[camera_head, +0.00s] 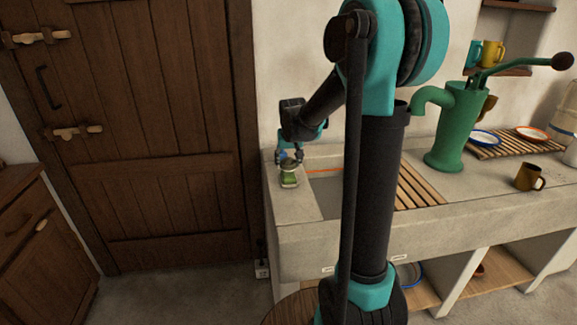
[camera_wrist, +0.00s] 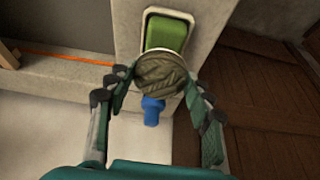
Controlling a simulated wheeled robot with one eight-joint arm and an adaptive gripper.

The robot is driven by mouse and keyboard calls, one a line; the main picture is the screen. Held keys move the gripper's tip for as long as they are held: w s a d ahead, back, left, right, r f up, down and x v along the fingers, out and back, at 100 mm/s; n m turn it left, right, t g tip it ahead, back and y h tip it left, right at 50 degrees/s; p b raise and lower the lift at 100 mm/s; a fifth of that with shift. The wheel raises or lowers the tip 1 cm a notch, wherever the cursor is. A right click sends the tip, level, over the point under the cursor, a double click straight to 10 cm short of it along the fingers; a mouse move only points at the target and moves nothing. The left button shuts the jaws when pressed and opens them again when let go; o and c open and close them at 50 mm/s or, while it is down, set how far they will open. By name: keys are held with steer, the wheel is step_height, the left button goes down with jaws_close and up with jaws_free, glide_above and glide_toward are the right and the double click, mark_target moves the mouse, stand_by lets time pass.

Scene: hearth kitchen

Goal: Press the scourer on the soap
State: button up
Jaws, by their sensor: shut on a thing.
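The scourer (camera_wrist: 162,78) is a round, rough, olive-brown pad between my fingers in the wrist view. My gripper (camera_wrist: 156,88) is shut on it, one finger on either side. A green block of soap (camera_wrist: 166,33) lies in a pale dish just beyond the scourer in that view. The scourer overlaps the near end of the soap and dish; I cannot tell whether they touch. In the head view, my gripper (camera_head: 290,158) is over the left end of the stone counter, just above the green soap (camera_head: 289,181). The scourer is hard to make out there.
A small blue piece (camera_wrist: 152,110) shows below the scourer. The sink basin (camera_head: 326,186) is right of the soap. A wooden slatted rack (camera_head: 416,187), green hand pump (camera_head: 456,130) and brown mug (camera_head: 529,177) stand farther right. A wooden door (camera_head: 150,120) is at left.

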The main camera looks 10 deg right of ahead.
mark_target(288, 158)
steer(key=shift+r, duration=2.45)
